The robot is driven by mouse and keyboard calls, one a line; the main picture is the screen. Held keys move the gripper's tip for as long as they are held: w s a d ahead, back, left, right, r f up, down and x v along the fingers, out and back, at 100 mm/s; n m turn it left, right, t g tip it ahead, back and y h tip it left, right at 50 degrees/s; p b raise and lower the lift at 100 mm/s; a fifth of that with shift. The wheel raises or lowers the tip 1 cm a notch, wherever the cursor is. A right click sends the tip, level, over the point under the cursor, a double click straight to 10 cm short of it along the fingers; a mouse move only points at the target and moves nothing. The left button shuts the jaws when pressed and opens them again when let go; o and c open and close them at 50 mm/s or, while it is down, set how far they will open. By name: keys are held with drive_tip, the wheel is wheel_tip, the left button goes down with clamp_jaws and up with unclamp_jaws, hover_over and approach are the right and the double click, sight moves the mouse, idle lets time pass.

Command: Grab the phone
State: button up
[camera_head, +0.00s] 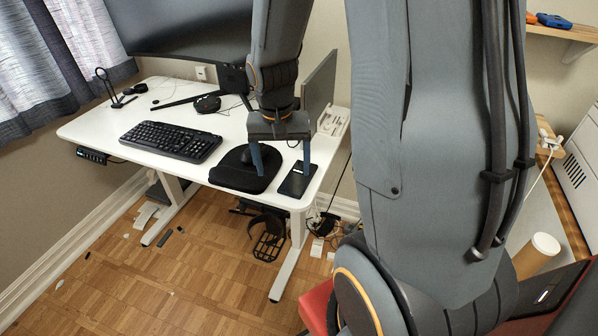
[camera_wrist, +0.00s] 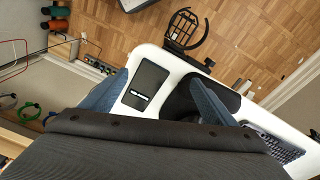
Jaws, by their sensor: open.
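The phone (camera_head: 298,181) is a flat black slab with a small white mark, lying on the right front corner of the white desk (camera_head: 105,124). In the wrist view the phone (camera_wrist: 150,79) lies between the two blue fingers, closer to the left one. My gripper (camera_head: 281,166) is open and empty, pointing down over the desk's right end. One finger hangs over the black mouse pad and the other near the phone's far end. In the wrist view my gripper (camera_wrist: 159,76) has its fingers spread wide. Its height above the phone is hard to tell.
The black mouse pad (camera_head: 226,174) lies left of the phone. The keyboard (camera_head: 170,141) is further left. A monitor (camera_head: 180,27) stands at the back, with a grey panel (camera_head: 319,88) upright behind the phone. The phone is close to the desk's edge.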

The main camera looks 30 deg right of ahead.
sight(299, 177)
drive_tip(key=w+d+m, duration=0.1)
drive_tip(key=d, duration=0.1)
drive_tip(key=w+d+f+m+p, duration=0.1)
drive_tip(key=w+d+m, duration=0.1)
drive_tip(key=d, duration=0.1)
drive_tip(key=w+d+f+m+p, duration=0.1)
drive_tip(key=w+d, duration=0.1)
drive_tip(key=shift+d+f+h, duration=0.2)
drive_tip(key=shift+f+h, duration=0.05)
drive_tip(key=shift+h, duration=0.05)
wheel_tip(299, 177, down, 2)
drive_tip(key=shift+w+f, duration=0.1)
wheel_tip(299, 177, down, 4)
drive_tip(key=shift+r+p, duration=0.1)
drive_tip(key=shift+p, duration=0.55)
drive_tip(key=shift+d+f, duration=0.1)
drive_tip(key=shift+f, duration=0.55)
drive_tip(key=c, duration=1.3)
